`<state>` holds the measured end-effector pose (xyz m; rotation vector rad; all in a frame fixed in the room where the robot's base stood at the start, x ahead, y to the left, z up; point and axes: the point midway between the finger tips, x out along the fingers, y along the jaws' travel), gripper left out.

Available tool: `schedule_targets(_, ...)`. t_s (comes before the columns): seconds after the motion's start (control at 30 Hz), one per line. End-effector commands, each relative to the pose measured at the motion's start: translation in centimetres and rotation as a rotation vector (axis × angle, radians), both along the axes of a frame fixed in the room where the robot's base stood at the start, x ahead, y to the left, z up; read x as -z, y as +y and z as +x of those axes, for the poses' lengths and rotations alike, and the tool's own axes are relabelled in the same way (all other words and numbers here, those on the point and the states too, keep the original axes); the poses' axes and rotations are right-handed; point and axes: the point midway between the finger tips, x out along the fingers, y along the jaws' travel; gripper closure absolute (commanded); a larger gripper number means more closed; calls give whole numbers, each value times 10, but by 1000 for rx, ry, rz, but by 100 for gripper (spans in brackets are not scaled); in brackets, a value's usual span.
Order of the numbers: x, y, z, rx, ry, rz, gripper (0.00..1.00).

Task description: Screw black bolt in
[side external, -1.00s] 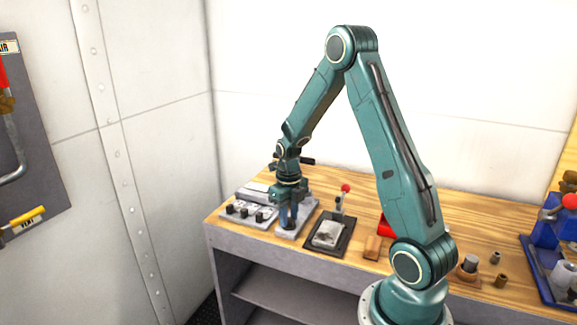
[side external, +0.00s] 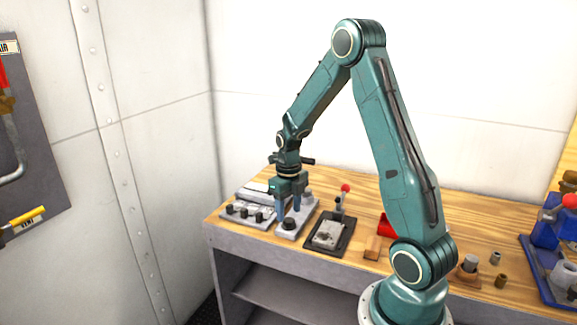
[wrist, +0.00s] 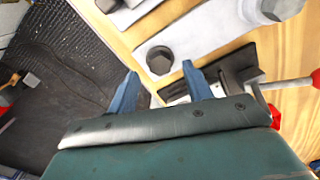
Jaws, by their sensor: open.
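The black bolt (side external: 289,224) stands upright with its head up in the light grey plate (side external: 309,213) near the left end of the bench.
A grey block with several black knobs (side external: 245,214) lies close on the left. A dark plate with a grey metal piece (side external: 328,234) and a red-knobbed lever (side external: 345,188) stand on the right. A wooden block (side external: 373,247) lies further right. The bench's front edge is close.

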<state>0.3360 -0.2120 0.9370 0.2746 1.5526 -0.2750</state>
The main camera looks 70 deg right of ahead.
Motion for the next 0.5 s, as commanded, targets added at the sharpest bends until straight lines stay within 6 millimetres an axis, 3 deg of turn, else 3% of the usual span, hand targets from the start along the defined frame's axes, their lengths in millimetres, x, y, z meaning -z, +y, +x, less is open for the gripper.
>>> schedule_targets(0.5,-85,0,0,1,-4,-4,50)
